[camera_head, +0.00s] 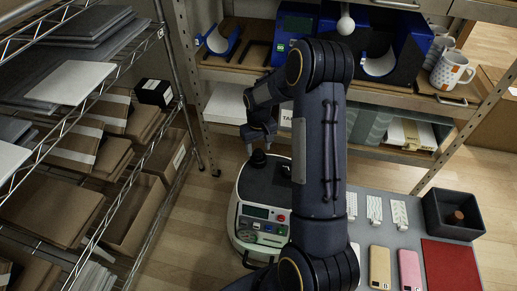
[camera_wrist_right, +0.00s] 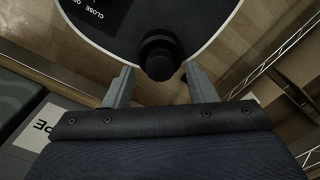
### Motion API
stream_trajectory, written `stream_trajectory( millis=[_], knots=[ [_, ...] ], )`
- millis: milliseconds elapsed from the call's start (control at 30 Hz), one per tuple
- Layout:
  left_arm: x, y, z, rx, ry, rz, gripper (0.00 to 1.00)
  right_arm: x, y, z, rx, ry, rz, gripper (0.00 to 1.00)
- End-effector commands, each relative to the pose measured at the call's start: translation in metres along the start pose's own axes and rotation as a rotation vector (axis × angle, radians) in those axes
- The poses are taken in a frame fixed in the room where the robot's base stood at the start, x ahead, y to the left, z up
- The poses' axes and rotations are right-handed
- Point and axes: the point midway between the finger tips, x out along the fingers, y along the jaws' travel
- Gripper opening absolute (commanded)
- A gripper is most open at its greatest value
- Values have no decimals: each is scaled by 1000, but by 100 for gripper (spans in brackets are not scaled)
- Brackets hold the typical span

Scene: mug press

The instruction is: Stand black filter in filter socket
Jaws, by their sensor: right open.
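A short black round piece (camera_head: 257,158), which looks like the black filter, stands upright at the far end of the dark top of a white-rimmed machine (camera_head: 240,211). In the right wrist view the piece (camera_wrist_right: 160,56) shows at the machine's rim, between and just beyond my fingertips. My right gripper (camera_head: 258,144) is open above it; both fingers (camera_wrist_right: 158,72) are apart and hold nothing. I cannot tell whether the piece sits in a socket, and I cannot make out a separate filter socket. My right arm hides part of the machine and table. My left gripper is not in view.
The grey table (camera_head: 383,234) holds a dark bin (camera_head: 440,205) with a brown cylinder, phone-like pieces and a red sheet (camera_head: 450,266). Shelves with blue presses (camera_head: 293,28) and mugs (camera_head: 452,70) stand behind. A wire rack (camera_head: 95,125) stands at left.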

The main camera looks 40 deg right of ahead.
Motion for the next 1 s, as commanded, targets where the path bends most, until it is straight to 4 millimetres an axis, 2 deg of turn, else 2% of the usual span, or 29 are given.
stream_trajectory(
  millis=[33,300,567,667,767,833,900,1000],
  knots=[
    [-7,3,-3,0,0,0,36,-17,0,-1,0,5,0,51],
    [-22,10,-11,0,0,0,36,-74,0,-1,0,3,-1,51],
    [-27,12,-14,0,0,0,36,-102,0,1,0,4,-2,51],
    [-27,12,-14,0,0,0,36,-119,-6,8,2,25,-21,51],
    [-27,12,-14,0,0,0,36,-150,-19,29,6,71,-67,51],
    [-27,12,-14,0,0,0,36,-177,-33,52,5,116,-112,51],
    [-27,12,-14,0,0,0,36,-201,-48,80,1,162,-160,51],
    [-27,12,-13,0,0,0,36,-227,-70,124,-11,225,-226,51]
  ],
)
